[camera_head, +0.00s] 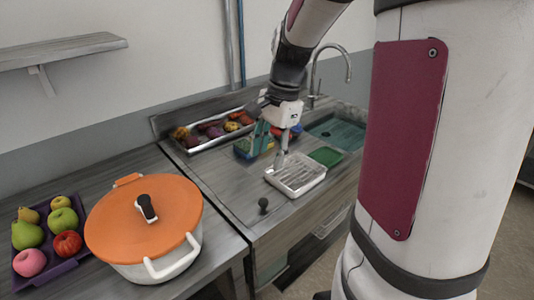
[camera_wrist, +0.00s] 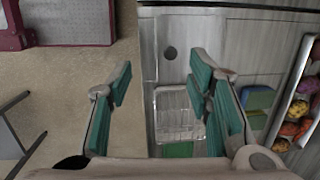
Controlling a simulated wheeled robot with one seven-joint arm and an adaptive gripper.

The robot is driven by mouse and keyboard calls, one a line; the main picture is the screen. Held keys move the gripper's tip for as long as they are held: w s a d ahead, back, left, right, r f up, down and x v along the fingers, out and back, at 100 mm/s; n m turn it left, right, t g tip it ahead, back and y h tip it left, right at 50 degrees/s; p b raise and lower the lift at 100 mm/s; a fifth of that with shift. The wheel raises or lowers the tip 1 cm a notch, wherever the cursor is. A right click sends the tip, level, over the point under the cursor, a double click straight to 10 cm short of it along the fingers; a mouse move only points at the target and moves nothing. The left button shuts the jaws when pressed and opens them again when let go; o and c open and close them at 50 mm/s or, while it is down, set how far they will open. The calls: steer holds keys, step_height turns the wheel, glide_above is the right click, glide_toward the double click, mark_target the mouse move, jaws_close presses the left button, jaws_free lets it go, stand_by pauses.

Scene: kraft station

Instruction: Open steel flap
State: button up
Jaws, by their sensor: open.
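A small dark knob (camera_head: 263,205) stands near the front edge of the grey steel worktop (camera_head: 232,190). It also shows as a dark disc (camera_wrist: 170,53) on a pale panel in the wrist view. I cannot tell for sure that this panel is the steel flap; no flap stands raised. My gripper (camera_head: 275,150) points down above the worktop, behind the knob and close to the white ribbed tray. In the wrist view my gripper (camera_wrist: 162,66) has its teal-padded fingers wide apart, with nothing between them. The knob is ahead of the fingertips and apart from them.
The white ribbed tray (camera_head: 318,170) lies by the sink (camera_head: 345,117) and its tap (camera_head: 314,75). A steel tray (camera_head: 193,149) of vegetables is at the back. An orange-lidded pot (camera_head: 108,222) and a purple fruit tray (camera_head: 20,284) stand left. The worktop around the knob is clear.

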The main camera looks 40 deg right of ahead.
steer(key=s+a+r+n, duration=0.1)
steer(key=s+a+r+n+h, duration=0.1)
steer(key=a, duration=0.1)
steer(key=shift+s+a+r+b, duration=0.2)
steer(key=shift+s+r+b, duration=0.1)
steer(key=shift+s+r, duration=0.05)
stand_by(0.3)
steer(key=s+a+r+n+t, duration=0.4)
steer(key=s+a+n, duration=0.75)
steer(key=n, duration=0.35)
steer(key=m+g+y+b, duration=0.4)
steer(key=m+b, duration=0.1)
steer(key=m, duration=1.6)
glide_above(264, 201)
steer(key=s+d, duration=0.2)
steer(key=d, duration=0.4)
step_height(264, 201, down, 13)
steer(key=x, duration=0.7)
steer(key=b+x, duration=0.1)
steer(key=x, duration=0.6)
steer(key=shift+w+f, duration=0.15)
steer(key=shift+w, duration=0.1)
